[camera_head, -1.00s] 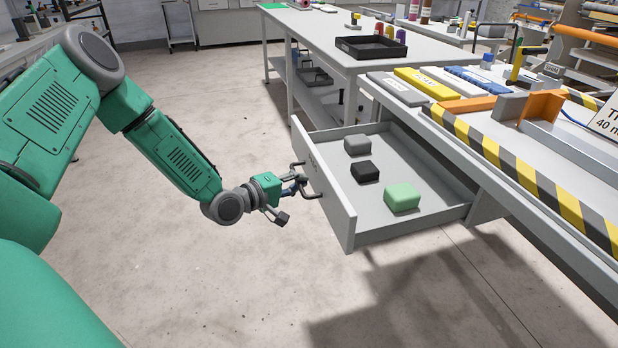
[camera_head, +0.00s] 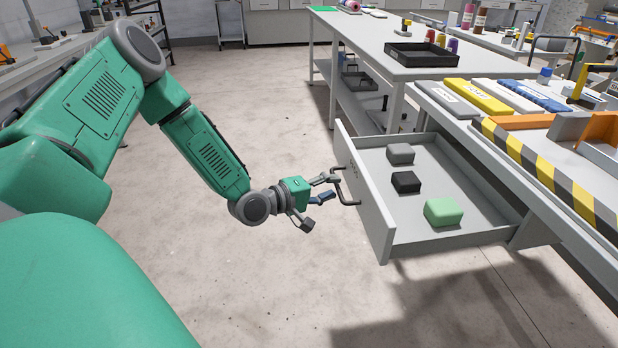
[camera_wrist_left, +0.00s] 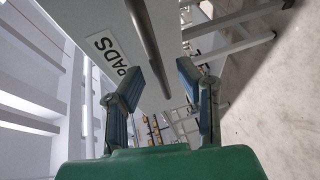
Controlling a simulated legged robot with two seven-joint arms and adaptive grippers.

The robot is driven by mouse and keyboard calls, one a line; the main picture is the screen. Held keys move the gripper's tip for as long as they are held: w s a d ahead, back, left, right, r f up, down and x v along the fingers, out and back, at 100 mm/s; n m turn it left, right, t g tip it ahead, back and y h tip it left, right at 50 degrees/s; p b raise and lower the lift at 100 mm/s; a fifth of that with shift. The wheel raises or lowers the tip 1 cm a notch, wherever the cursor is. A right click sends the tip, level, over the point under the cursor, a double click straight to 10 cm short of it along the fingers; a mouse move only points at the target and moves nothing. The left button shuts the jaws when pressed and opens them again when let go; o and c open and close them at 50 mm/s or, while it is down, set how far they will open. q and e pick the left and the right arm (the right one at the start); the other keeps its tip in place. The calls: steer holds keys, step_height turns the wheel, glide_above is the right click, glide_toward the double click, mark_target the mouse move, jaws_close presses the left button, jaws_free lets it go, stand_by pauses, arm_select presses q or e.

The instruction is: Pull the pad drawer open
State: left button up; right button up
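The pad drawer (camera_head: 364,205) stands pulled well out from under the workbench. Its grey front carries a dark bar handle (camera_head: 344,187). The drawer holds a grey block (camera_head: 400,153), a black block (camera_head: 405,182) and a light green block (camera_head: 443,211). My left gripper (camera_head: 331,188) is open, just left of the handle, with no grip on it visible. In the left wrist view its blue-padded fingers (camera_wrist_left: 159,80) are spread, with the handle bar (camera_wrist_left: 146,40) and the "PADS" label (camera_wrist_left: 108,53) ahead. My right gripper is not in view.
The workbench edge (camera_head: 550,178) with black and yellow stripes runs to the right of the drawer. A second table (camera_head: 385,38) with a black tray (camera_head: 422,62) stands behind. The floor left of and in front of the drawer is clear.

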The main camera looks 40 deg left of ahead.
arm_select(q)
steer(key=v, duration=0.9)
steer(key=shift+a, duration=0.25)
steer(key=shift+s+f, duration=0.1)
steer(key=shift+a, duration=0.1)
steer(key=s+d+f+m+g, duration=0.3)
steer(key=d+f+m+g, duration=0.2)
steer(key=d+f, duration=0.2)
steer(key=s+d+f+m+g+y, duration=0.1)
steer(key=s+d+f+m+g, duration=0.1)
steer(key=s, duration=0.5)
steer(key=s+d+f+m+g+y, duration=0.1)
steer(key=s+d+f+m+g, duration=0.2)
steer(key=s, duration=0.4)
steer(key=s+d+f+m+g+y, duration=0.2)
steer(key=s+d+f+m+g, duration=0.1)
steer(key=s, duration=0.4)
step_height(320, 180, down, 2)
steer(key=shift+d+f+m+g+p, duration=0.25)
steer(key=shift+m+g+p, duration=0.2)
steer(key=shift+m+g, duration=0.45)
